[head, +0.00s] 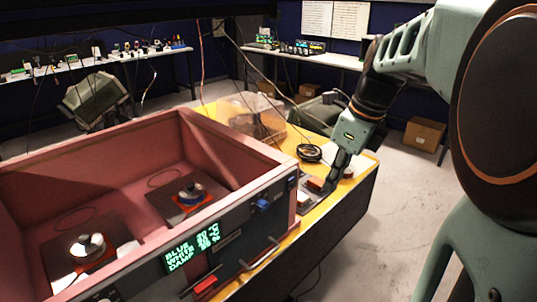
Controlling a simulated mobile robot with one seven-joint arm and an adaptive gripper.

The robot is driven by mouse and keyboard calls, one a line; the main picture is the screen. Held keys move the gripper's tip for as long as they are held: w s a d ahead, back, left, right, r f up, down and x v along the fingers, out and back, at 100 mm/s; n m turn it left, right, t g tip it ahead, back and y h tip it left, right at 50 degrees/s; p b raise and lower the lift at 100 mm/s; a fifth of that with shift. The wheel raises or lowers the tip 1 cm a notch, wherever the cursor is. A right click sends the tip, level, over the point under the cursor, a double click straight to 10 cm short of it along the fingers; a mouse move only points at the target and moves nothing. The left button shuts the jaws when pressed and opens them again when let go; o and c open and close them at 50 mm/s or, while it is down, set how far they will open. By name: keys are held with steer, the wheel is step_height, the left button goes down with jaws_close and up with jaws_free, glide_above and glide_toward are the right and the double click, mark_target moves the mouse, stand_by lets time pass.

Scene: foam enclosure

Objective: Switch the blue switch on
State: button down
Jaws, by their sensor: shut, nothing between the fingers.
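A small blue part (263,204), which looks like the blue switch, sits on the dark front panel of the pink enclosure, right of the display. Whether it is on or off is too small to tell. My gripper (331,187) is shut and empty, pointing down to the right of the enclosure. It is close beside a small box with a reddish switch (315,184) on the yellow table; I cannot tell whether it touches it. My gripper is apart from the blue part.
A black coil (309,153) and clear bag (250,118) lie behind.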

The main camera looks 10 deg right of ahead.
steer(key=shift+m+t+y, duration=0.5)
steer(key=shift+m+t, duration=0.1)
steer(key=shift+m, duration=0.2)
steer(key=w+r, duration=0.1)
steer(key=r, duration=0.1)
steer(key=w+r, duration=0.1)
steer(key=shift+a+r, duration=0.2)
steer(key=shift+r, duration=0.15)
